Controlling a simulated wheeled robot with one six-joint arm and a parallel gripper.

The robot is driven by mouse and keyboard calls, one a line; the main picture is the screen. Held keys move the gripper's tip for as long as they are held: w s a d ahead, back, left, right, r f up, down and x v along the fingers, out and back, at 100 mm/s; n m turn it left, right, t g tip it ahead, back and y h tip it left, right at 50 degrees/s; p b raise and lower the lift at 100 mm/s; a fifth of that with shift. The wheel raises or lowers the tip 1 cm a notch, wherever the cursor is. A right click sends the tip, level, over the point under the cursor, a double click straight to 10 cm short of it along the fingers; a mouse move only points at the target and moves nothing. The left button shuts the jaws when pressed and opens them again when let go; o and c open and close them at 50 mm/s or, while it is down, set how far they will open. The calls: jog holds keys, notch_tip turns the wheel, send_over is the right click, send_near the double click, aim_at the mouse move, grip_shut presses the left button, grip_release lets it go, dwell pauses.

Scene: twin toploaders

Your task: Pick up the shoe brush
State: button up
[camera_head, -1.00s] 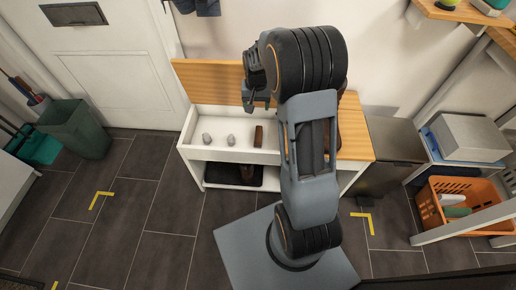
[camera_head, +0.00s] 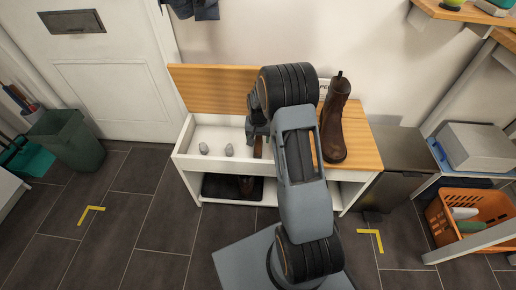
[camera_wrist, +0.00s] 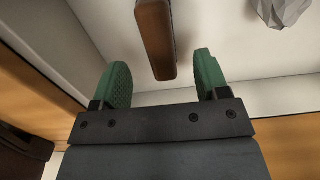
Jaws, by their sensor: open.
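The shoe brush (camera_wrist: 156,38) is a narrow brown bar lying on the white floor of the open bench compartment. In the wrist view it lies ahead of and roughly between my green fingertips, with a clear gap to each. In the head view only part of the brush (camera_head: 258,147) shows, just below my gripper (camera_head: 257,122). My gripper (camera_wrist: 160,82) is open and empty in the wrist view. The bench (camera_head: 184,140) has its wooden lid raised on the left side.
Two grey crumpled lumps (camera_head: 204,148) lie in the compartment left of the brush. A brown boot (camera_head: 334,118) stands on the closed right bench top. Compartment walls surround the brush. A dark bin (camera_head: 392,168) and an orange basket (camera_head: 492,204) stand to the right.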

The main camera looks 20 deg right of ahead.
aim_at(258, 143)
notch_tip(258, 143, down, 5)
jog(key=b, duration=0.2)
jog(key=shift+w+f+b, duration=0.1)
jog(key=shift+b, duration=0.25)
jog(key=c, duration=1)
